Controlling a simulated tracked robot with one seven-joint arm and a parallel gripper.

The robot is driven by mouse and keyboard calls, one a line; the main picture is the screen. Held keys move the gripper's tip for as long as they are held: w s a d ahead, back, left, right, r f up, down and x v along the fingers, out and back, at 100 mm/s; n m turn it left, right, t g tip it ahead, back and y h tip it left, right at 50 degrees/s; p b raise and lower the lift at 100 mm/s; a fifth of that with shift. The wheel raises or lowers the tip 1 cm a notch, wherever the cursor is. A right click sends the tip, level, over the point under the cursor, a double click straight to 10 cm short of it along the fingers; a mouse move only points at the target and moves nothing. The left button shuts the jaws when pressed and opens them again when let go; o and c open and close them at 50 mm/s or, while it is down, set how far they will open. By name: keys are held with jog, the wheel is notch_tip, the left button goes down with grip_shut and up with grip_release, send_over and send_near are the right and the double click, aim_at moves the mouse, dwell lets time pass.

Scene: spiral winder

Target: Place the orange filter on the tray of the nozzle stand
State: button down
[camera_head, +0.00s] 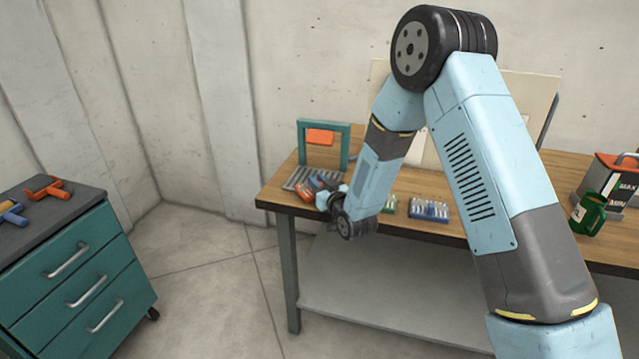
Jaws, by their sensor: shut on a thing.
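The nozzle stand (345,145) is a teal frame at the left end of the wooden workbench, with an orange panel hanging under its top bar. Its grey slatted tray (297,178) lies at the foot of the frame. My gripper (316,186) is low over the front right part of the tray, shut on the orange filter (304,191). The filter is at or just above the tray's front part; I cannot tell if it touches. My wrist and fingers hide part of the filter and tray.
Right of my wrist on the workbench (455,190) are a green-and-white item (389,205) and a blue-and-white box (429,209). A green mug (588,213) and a grey container (612,178) stand far right. A teal drawer cabinet (75,265) with tools stands left, across open floor.

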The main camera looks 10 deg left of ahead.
jog(key=shift+f, duration=0.15)
jog(key=c, duration=1)
grip_release()
